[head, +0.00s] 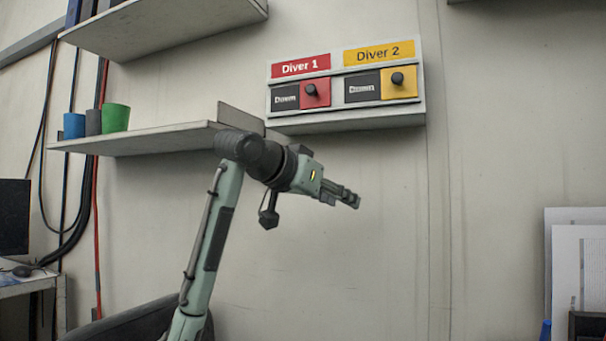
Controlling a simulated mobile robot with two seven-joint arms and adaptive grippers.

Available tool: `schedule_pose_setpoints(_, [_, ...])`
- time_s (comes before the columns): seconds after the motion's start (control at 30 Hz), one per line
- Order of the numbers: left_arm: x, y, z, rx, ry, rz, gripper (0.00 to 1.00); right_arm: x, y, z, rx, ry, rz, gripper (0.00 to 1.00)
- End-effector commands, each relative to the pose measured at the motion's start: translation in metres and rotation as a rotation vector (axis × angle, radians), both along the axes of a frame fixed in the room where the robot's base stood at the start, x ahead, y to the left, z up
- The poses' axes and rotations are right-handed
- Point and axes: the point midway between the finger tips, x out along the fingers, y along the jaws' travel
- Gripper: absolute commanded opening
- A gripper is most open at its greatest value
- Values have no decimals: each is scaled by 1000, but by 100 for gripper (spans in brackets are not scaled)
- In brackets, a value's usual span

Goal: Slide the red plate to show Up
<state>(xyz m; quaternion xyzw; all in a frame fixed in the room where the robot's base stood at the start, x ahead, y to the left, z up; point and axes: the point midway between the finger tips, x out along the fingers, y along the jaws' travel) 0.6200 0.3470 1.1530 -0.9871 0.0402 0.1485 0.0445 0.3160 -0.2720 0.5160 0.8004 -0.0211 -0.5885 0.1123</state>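The red plate (322,94) with a black knob (311,90) sits in the left slot of the white wall panel (350,121), under the red "Diver 1" label (300,66). A dark area reading "Down" (285,97) shows to the left of the plate. My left gripper (356,200) is below the panel, apart from it, and points right. Its fingers look close together and are seen from the side, so I cannot tell if they are open or shut. My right gripper is not in view.
A yellow plate (404,83) with a black knob stands beside it under "Diver 2" (379,53), also showing "Down". A shelf (150,140) with several cups ends close to the panel's left side, behind my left wrist. The wall right of the panel is clear.

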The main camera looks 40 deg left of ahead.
Motion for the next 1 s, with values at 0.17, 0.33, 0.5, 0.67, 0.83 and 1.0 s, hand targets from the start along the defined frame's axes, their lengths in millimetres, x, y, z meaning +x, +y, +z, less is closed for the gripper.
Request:
schedule_pose_setpoints(0.17, [-69, 29, 133, -61, -175, -18, 37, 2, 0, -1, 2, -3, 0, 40])
schedule_pose_setpoints(0.33, [-120, 43, 192, -98, -265, -41, 37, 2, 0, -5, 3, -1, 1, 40])
schedule_pose_setpoints(0.5, [-131, 45, 207, -111, -289, -51, 37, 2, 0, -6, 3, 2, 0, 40])
schedule_pose_setpoints(0.67, [-111, 42, 207, -110, -288, -52, 37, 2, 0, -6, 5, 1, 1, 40])
schedule_pose_setpoints(0.83, [-83, 38, 207, -110, -288, -52, 37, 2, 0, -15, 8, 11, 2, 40])
schedule_pose_setpoints(1.0, [-64, 36, 207, -109, -289, -51, 37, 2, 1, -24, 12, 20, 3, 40])
